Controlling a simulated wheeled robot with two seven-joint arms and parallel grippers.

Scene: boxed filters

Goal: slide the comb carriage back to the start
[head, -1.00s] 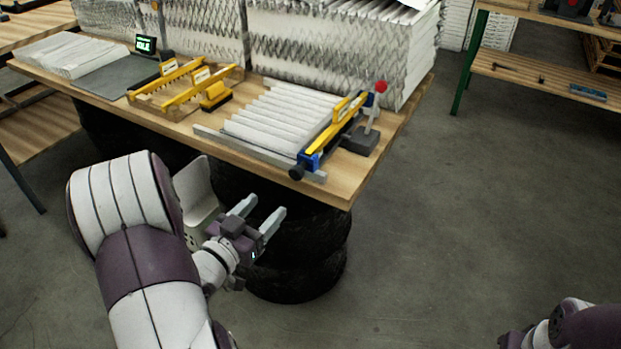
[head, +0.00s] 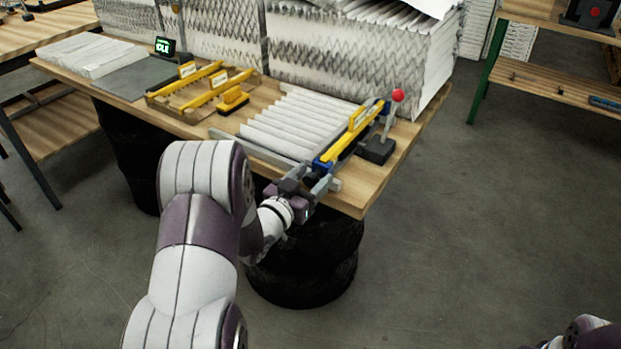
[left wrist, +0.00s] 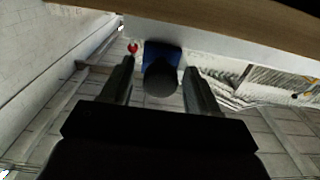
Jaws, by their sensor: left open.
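The comb carriage (head: 350,135) is a yellow bar with blue ends, lying across the right end of the white pleated filter (head: 290,125) on the table. Its near blue end with a dark round knob also shows in the left wrist view, where the knob (left wrist: 160,79) sits between my fingers. My left gripper (head: 322,181) is open at the table's front edge, one finger on each side of the knob. I see a gap beside the knob in the left wrist view. In the head view the gripper hides the knob. Only a piece of my right arm shows at the bottom right.
A red-knobbed lever (head: 397,96) on a dark base stands right of the carriage. Yellow combs (head: 205,88) and a small display reading IDLE (head: 165,47) are to the left. Tall filter stacks (head: 370,55) line the back. Dark tires (head: 310,265) are under the table.

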